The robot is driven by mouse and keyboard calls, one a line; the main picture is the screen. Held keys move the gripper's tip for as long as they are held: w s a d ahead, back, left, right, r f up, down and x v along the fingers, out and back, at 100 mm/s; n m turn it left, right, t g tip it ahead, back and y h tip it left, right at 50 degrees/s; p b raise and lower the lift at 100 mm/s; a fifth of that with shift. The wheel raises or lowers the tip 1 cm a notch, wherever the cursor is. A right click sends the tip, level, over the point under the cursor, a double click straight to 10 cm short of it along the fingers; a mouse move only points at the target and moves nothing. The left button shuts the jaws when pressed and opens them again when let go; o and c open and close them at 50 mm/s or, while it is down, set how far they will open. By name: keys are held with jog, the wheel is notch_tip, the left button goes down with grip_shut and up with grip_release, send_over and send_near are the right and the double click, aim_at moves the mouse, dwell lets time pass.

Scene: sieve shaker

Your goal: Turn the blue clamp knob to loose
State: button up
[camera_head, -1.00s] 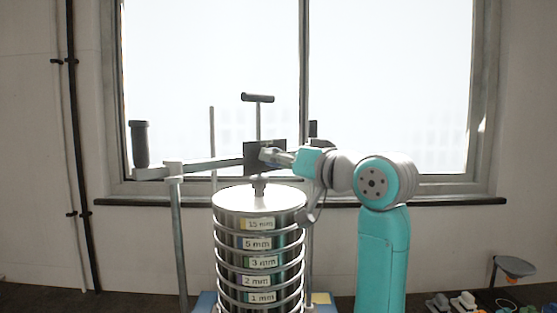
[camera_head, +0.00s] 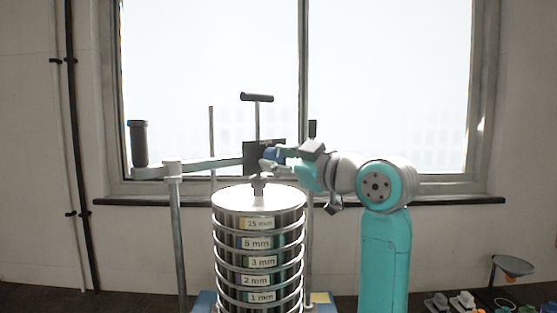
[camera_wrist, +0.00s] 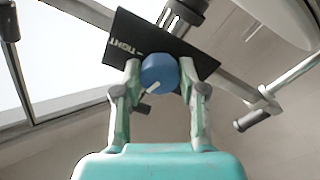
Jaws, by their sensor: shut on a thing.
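The blue clamp knob (camera_wrist: 160,73) sits on a black plate (camera_wrist: 138,38) that bears the word "TIGHT". A white pointer line on the knob points to its lower left in the wrist view. My gripper (camera_wrist: 160,80) is shut on the knob, one finger on each side. In the head view, the knob (camera_head: 270,155) shows as a small blue patch at the end of my gripper (camera_head: 281,155), against the black plate (camera_head: 252,153). The rest of the plate's lettering is hidden or cut off from view.
A stack of sieves (camera_head: 259,235) with size labels stands below the clamp. A T-handle (camera_head: 257,98) rises above the plate. A lever bar with a black grip (camera_head: 139,143) reaches left. A window is behind. A funnel (camera_head: 514,266) stands at the lower right.

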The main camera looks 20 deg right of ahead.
jog(key=shift+n, duration=1.6)
jog(key=o, duration=1.1)
jog(key=shift+o, duration=0.2)
jog(key=shift+d, duration=0.1)
jog(key=v, duration=1.1)
jog(key=shift+s+d, duration=0.25)
jog(key=shift+s, duration=0.1)
